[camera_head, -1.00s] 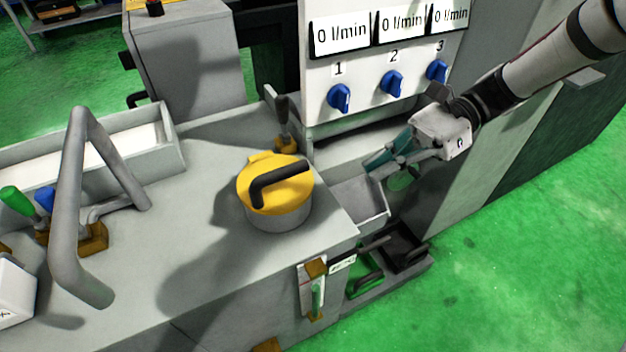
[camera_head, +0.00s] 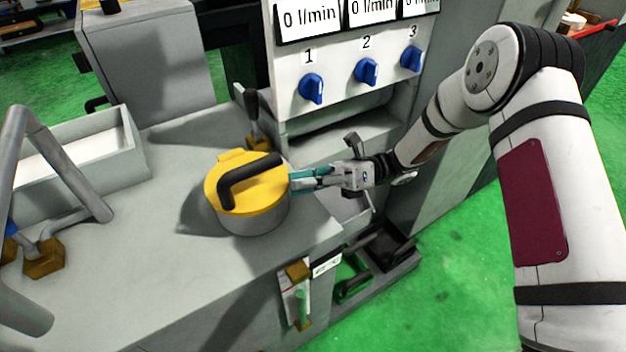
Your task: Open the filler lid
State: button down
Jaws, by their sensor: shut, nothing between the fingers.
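The filler lid (camera_head: 272,193) is a round yellow cap with a black bar handle (camera_head: 246,176) across its top. It sits flat and closed on a short grey cylindrical neck (camera_head: 256,219) on the machine's grey top. My gripper (camera_head: 294,181) is at the right side of the lid, at about lid height, with its teal fingers pointing left at the rim. The fingers are together and hold nothing. I cannot tell whether the fingertips touch the lid's edge.
A panel with blue knobs (camera_head: 366,72) and flow displays stands behind. A small black lever (camera_head: 252,106) rises behind the lid. A bent grey pipe (camera_head: 62,165) and a white-lined trough (camera_head: 85,165) are at left. A valve (camera_head: 298,290) hangs on the front face.

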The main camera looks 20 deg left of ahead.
aim_at(277, 198)
jog(key=shift+x, duration=2.7)
jog(key=shift+r, duration=0.1)
jog(key=shift+a+r+m+t+p, duration=0.1)
jog(key=shift+r+m+t+p, duration=0.3)
jog(key=shift+m+p, duration=0.3)
